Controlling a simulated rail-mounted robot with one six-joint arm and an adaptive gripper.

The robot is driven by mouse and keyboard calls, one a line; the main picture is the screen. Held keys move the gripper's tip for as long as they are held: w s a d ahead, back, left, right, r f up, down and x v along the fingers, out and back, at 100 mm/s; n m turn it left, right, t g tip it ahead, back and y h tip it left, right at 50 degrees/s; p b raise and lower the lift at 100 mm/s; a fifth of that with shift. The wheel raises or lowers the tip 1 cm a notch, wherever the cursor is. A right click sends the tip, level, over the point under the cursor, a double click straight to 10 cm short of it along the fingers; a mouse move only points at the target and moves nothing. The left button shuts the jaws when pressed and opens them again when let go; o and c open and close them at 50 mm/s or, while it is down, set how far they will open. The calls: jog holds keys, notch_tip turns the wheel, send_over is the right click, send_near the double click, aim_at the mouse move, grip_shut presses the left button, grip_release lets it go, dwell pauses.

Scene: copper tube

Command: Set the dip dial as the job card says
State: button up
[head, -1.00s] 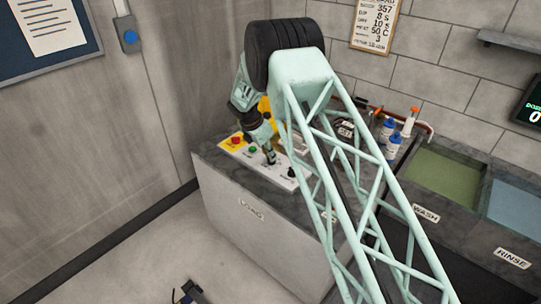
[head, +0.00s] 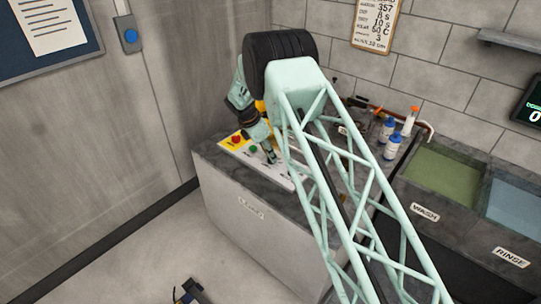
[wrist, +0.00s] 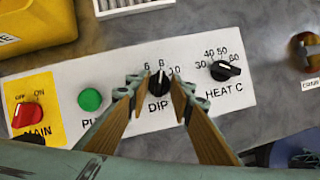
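The dip dial (wrist: 158,82) is a black knob on a white panel in the wrist view, with numbers around its top. Its white pointer mark faces roughly up, near the 8. My gripper (wrist: 158,89) is open, with one finger on each side of the dial; I cannot tell whether they touch it. In the head view my gripper (head: 268,154) is low over the panel and the dial is hidden. The job card (head: 375,24) hangs on the back wall; lines reading 357, 8 s, 10 s and 50 C are partly legible.
The heat dial (wrist: 225,70) is close right of my fingers. A green button (wrist: 90,99) and red main switch (wrist: 27,115) are to the left. A yellow object (wrist: 40,22) stands behind the panel. Bottles (head: 392,146) and wash and rinse tanks (head: 440,175) lie farther right.

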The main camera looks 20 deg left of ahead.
jog(key=shift+r, duration=0.1)
dwell(0.3)
jog(key=v, duration=1.1)
jog(key=shift+s+a+r, duration=0.15)
jog(key=shift+a+r, duration=0.05)
jog(key=shift+r, duration=0.15)
dwell(0.3)
